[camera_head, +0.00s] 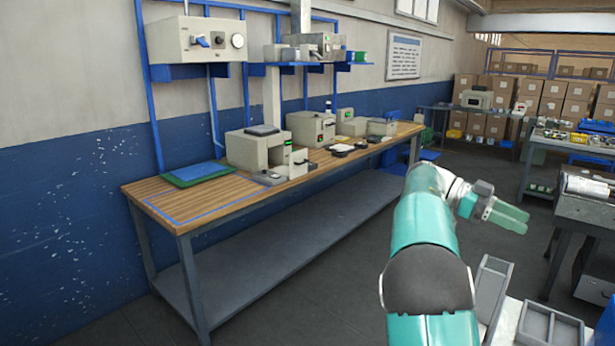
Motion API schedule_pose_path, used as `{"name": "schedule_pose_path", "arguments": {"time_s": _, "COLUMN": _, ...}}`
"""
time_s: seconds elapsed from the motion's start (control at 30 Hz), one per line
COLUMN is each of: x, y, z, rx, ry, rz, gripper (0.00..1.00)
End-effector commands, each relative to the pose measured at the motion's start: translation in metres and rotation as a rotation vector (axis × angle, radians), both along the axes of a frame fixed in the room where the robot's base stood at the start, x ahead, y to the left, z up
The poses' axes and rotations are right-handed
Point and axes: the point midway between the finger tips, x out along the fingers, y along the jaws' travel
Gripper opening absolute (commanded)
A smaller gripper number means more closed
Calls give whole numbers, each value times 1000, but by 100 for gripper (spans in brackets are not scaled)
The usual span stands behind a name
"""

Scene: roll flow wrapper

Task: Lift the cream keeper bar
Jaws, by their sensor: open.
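I cannot make out the cream keeper bar for certain in the head view. Several cream machines stand on the long wooden bench (155,197), among them one with a dark top and a small green display (250,151). At the right edge, a white roll (585,185) lies on a grey metal unit (590,209). My gripper (511,215) is held out in the air to the right, in front of that unit in the picture. Its teal fingers point right and are open, with nothing seen between them.
Grey trays (491,283) with compartments lie at the lower right, beside my teal arm. Green and blue mats (200,173) lie on the bench's near end. A table with small bins (580,137) and stacked cartons (545,92) stand behind. Dark floor between bench and arm is clear.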

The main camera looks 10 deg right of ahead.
Motion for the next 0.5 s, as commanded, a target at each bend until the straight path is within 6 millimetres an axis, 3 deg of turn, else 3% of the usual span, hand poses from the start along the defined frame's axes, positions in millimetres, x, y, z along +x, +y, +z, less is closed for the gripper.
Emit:
{"name": "schedule_pose_path", "arguments": {"time_s": 0.27, "x": -36, "y": 19, "z": -19, "rx": 472, "ry": 12, "rz": 255, "gripper": 47}}
{"name": "schedule_pose_path", "arguments": {"time_s": 0.5, "x": -64, "y": 74, "z": -45, "rx": 866, "ry": 39, "rz": 630, "gripper": 47}}
